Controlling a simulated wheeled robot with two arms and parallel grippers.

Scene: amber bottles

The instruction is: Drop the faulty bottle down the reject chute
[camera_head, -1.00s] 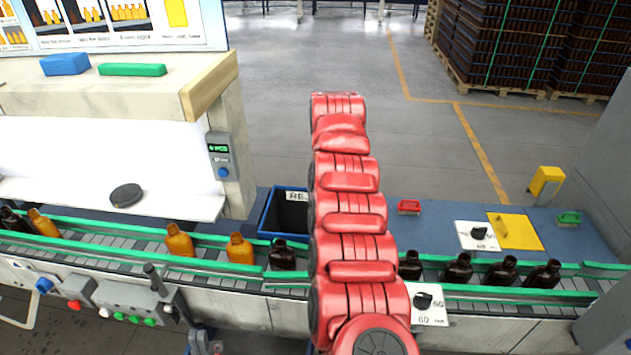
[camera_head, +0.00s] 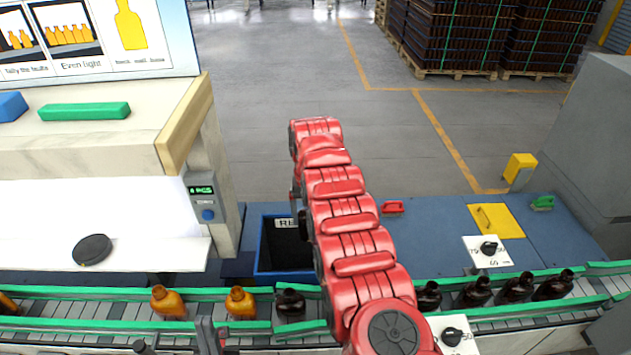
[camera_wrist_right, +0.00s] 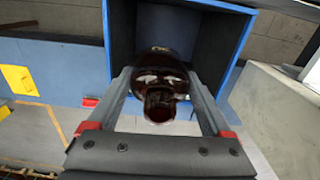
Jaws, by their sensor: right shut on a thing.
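A dark amber bottle (camera_wrist_right: 160,100) is between the fingers of my right gripper (camera_wrist_right: 160,82), its neck and mouth towards the wrist camera. The gripper is shut on it. Beyond the bottle in the right wrist view is the dark, blue-rimmed opening of the reject chute (camera_wrist_right: 121,45). In the head view the chute (camera_head: 263,247) stands behind the belt, and my red right arm reaches out beside it. The arm hides most of the right gripper and the bottle there.
The conveyor (camera_head: 110,313) with green rails carries orange bottles (camera_head: 241,302) and several dark bottles (camera_head: 516,288). A lit inspection booth (camera_head: 100,215) stands at left. A blue surface (camera_head: 430,235) right of the arm holds a yellow plate (camera_head: 508,226) and a red handle (camera_head: 392,207).

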